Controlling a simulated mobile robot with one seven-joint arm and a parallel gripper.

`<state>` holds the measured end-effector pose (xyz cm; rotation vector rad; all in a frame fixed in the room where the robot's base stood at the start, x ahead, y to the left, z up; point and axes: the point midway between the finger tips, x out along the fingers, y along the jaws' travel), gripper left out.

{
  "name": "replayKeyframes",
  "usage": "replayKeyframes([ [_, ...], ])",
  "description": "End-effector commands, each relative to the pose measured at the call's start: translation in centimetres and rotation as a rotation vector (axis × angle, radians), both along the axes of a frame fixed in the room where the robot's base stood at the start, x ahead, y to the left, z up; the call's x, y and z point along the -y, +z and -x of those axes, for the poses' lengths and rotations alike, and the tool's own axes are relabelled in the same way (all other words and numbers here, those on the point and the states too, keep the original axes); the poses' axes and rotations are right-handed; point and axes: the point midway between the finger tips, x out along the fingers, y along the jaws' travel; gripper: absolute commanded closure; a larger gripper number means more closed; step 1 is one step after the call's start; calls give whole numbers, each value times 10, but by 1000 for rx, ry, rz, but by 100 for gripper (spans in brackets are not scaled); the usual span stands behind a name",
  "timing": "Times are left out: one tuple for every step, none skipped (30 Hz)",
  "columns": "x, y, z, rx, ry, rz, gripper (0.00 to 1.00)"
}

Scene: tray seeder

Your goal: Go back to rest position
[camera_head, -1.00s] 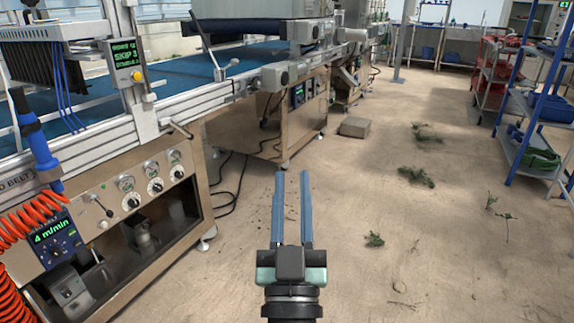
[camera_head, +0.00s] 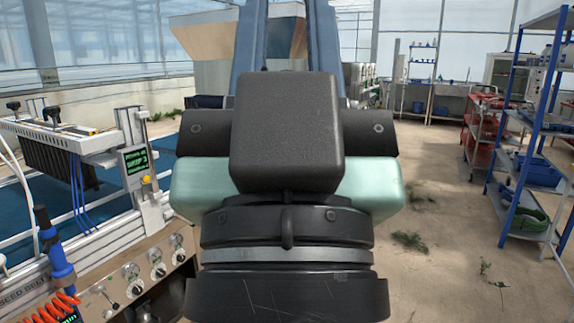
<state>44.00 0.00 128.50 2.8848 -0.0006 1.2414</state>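My gripper (camera_head: 286,40) is raised upright close in front of the camera and fills the middle of the view. Its dark body and pale green sides show in full. Its two blue fingers run up past the top edge, so their tips are out of view. A gap shows between the fingers, with nothing seen held in the visible part. The tray seeder (camera_head: 130,253) stands at the left, with its blue belt, dials and small display. The gripper hides much of the seeder's far part.
A blue-framed shelf (camera_head: 517,190) with bins stands at the right, and a red cart (camera_head: 478,140) is behind it. The concrete floor (camera_head: 437,265) between them and the seeder is open, with scattered plant debris (camera_head: 410,241). More shelving stands at the back.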

Motion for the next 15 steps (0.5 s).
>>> replayKeyframes([
  [0,32,0,0,0,0,73],
  [0,41,0,0,0,0,73],
  [0,53,0,0,0,0,73],
  [0,62,0,-1,1,1,73],
  [0,71,0,-1,1,1,73],
  [0,83,0,-1,1,1,73],
  [0,92,0,-1,1,1,73],
  [0,101,0,-1,1,1,73],
  [0,113,0,-1,1,1,73],
  [0,122,0,-1,1,1,73],
  [0,132,0,-1,1,1,73],
  [0,144,0,-1,1,1,73],
  [0,153,0,-1,1,1,73],
  [0,162,0,-1,1,1,73],
  [-1,174,0,-1,1,0,73],
])
